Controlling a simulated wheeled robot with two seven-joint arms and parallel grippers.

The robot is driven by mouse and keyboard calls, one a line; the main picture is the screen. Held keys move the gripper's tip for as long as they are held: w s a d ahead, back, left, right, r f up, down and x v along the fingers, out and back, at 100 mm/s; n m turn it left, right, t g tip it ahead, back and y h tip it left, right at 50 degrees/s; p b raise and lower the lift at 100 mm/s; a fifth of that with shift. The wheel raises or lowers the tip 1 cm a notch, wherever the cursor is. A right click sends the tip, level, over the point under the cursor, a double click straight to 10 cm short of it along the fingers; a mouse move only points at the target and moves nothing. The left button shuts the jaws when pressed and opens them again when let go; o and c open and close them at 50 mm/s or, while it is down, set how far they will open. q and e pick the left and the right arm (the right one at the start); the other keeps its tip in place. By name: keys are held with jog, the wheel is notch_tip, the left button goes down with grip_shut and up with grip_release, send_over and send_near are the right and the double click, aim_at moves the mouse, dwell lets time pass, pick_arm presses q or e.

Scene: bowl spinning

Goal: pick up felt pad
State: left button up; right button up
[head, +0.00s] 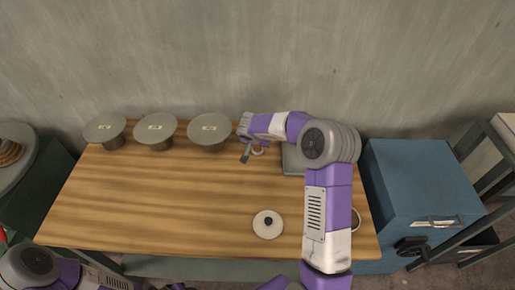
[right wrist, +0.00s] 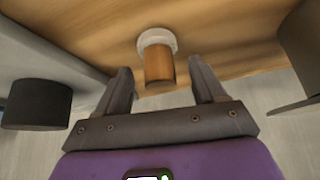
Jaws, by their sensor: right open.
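The likely felt pad (right wrist: 157,39) is a whitish round pad with a short wooden handle, near the back of the wooden table in the right wrist view. Its handle points toward my right gripper (right wrist: 160,84), between the two fingers. The gripper is open, with a gap on both sides of the handle and nothing held. In the head view my right gripper (head: 252,152) is at the table's back edge, left of a grey box, and mostly hides the pad. My left arm shows at the lower left; its gripper is not in view.
Several grey round-topped stands (head: 209,129) line the table's back left. The grey box (head: 292,160) is close right of my gripper. A white disc with a dark centre (head: 268,230) lies at the front. A blue cabinet (head: 420,180) stands at right. The table's left half is clear.

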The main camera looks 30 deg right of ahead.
jog(key=shift+x, duration=0.8)
jog(key=c, duration=1.1)
notch_tip(320, 180, up, 10)
jog(key=shift+r+p, duration=0.1)
jog(key=shift+p, duration=1.1)
grip_shut()
jog(key=shift+o, duration=2.4)
grip_release()
jog(key=c, duration=0.4)
